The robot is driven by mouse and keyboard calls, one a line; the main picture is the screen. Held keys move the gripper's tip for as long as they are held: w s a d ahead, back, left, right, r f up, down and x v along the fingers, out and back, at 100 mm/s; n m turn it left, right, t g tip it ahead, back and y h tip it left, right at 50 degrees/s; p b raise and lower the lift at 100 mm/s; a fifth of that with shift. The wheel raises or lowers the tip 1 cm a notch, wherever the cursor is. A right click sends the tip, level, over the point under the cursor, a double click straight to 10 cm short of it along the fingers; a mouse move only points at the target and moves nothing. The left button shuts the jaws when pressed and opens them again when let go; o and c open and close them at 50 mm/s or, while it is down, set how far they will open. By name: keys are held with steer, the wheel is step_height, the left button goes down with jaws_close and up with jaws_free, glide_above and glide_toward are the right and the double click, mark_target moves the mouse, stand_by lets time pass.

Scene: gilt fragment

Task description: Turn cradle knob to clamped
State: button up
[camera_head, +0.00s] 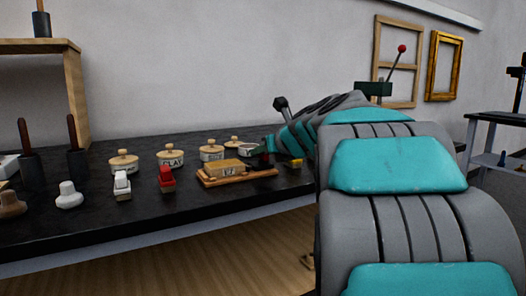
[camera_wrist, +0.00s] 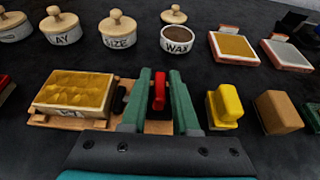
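The cradle is a wooden board (camera_wrist: 42,119) with a tan carved block (camera_wrist: 75,92) on it. A dark pad (camera_wrist: 120,99) stands at the block's right side. A red upright handle (camera_wrist: 158,92), which looks like the cradle knob, stands at the board's right end. My gripper (camera_wrist: 160,76) is open, with one green finger on each side of the red handle and gaps showing on both sides. In the head view the cradle board (camera_head: 240,179) lies on the black bench, and my gripper (camera_head: 268,147) is at its right end, partly hidden by my arm.
Lidded pots (camera_wrist: 117,28) and an open pot labelled WAX (camera_wrist: 177,46) stand behind the cradle. A yellow block (camera_wrist: 226,105) and a brown block (camera_wrist: 277,112) stand close on the right. Two shallow trays (camera_wrist: 232,47) lie at back right. A red-handled tool (camera_head: 166,178) stands left of the cradle.

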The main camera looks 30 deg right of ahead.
jaws_close()
